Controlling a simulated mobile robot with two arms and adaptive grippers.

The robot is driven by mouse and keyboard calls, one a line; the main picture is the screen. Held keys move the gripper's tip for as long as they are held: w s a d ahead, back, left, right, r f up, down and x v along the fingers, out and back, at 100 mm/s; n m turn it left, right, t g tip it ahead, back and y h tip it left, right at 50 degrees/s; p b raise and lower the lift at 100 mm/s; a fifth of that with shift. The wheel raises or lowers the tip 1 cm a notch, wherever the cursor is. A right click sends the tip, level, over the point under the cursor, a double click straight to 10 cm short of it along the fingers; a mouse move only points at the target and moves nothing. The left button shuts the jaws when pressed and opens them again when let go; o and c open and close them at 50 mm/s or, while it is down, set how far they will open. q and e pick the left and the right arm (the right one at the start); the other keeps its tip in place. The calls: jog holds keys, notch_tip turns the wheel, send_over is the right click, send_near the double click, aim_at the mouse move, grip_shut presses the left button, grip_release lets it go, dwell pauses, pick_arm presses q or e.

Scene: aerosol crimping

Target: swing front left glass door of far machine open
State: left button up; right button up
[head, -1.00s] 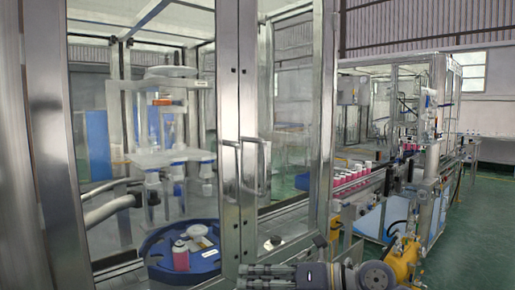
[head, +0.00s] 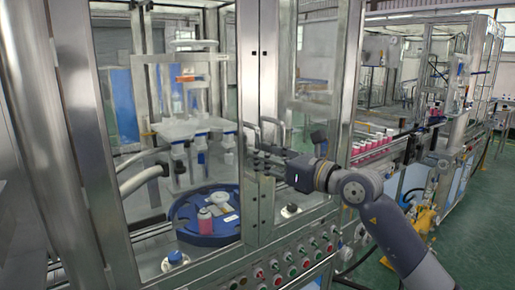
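The front left glass door (head: 168,225) of the nearer machine in view is shut, with its metal edge beside the right door's edge. Its bar handle (head: 247,134) stands near that seam. The right door's handle (head: 273,121) is close beside it. My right gripper (head: 258,161) reaches in from the right, in front of the door seam at the lower ends of the handles. Its dark fingers look spread apart and pointed left. I cannot tell whether they touch a handle. My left gripper is not in view.
Behind the glass a blue round tray (head: 184,233) holds a pink can (head: 205,222). A panel of coloured buttons (head: 291,270) runs below the doors. A conveyor with pink cans (head: 372,152) leads right to another glazed machine (head: 420,60). Green floor lies at right.

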jog(key=shift+x, duration=1.25)
jog(key=shift+c, duration=0.2)
grip_shut()
jog(key=shift+s+f, duration=0.1)
